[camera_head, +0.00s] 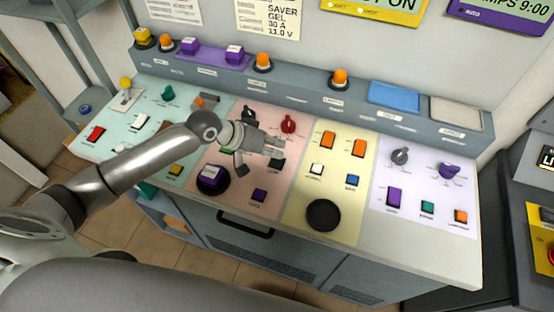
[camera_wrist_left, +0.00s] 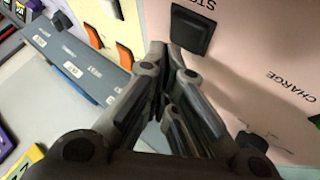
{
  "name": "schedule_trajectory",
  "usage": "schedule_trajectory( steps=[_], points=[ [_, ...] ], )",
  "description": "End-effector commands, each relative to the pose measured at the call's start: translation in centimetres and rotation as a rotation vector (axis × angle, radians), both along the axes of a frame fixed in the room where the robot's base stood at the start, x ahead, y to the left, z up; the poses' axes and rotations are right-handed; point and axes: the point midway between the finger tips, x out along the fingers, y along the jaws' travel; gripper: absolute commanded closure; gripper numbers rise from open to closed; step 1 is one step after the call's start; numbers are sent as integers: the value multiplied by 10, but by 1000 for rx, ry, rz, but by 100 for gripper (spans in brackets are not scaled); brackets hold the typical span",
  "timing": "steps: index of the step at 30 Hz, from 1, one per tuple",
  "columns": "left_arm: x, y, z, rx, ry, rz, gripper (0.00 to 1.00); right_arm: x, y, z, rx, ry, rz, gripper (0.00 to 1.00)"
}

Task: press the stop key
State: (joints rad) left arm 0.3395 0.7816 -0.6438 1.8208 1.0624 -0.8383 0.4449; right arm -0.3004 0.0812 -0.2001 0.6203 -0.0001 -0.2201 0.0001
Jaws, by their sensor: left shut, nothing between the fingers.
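The stop key looks to be the dark square key (camera_wrist_left: 191,29) on the pink panel, beside a label of which "STO" is readable in the left wrist view. In the head view a dark key (camera_head: 277,164) sits on the pink panel, partly beside my left gripper. My left gripper (camera_head: 270,149) is shut and empty over the pink panel. In the left wrist view its fingertips (camera_wrist_left: 166,58) are close together, a little below the dark key in the picture. Whether they touch anything cannot be told. My right gripper is not in view.
A red knob (camera_head: 289,123) stands behind my left gripper. A raised ledge (camera_head: 300,87) with orange lamps runs along the back.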

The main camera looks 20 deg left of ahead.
Motion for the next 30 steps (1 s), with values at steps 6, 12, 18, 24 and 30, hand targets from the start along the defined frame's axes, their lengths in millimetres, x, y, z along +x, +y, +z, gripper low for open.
schedule_trajectory(
  steps=[6, 12, 18, 24, 30],
  points=[
    [0, 0, -7, 0, 1, 0, 100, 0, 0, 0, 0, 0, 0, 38],
    [0, 0, -8, 0, 1, -1, 100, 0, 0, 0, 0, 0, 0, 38],
    [0, 0, -8, 0, 1, -1, 100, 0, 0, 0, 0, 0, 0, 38],
    [0, 0, -10, 0, 1, 0, 100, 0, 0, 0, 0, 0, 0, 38],
    [0, 0, -13, 0, 1, 0, 100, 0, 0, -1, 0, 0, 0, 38]
  ],
)
